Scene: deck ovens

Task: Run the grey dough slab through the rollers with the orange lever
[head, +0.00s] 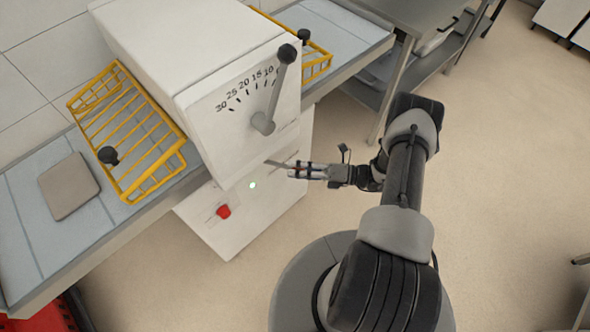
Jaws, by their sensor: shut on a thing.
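The grey dough slab (69,187) lies flat on the left belt (25,222) of the white roller machine (185,45), in front of the left yellow guard. My gripper (293,170) is at the lower front of the machine, shut on the end of a thin lever (274,163) that sticks out from the housing. The lever's bare part looks grey. A little orange-red shows between my fingers, which hide most of its end. The rollers are hidden inside the housing.
A thickness dial (263,123) with a black-knobbed handle (287,54) is on the machine's front, above my gripper. Yellow guards (128,135) flank the machine. A steel table (425,15) stands behind; the floor at right is open.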

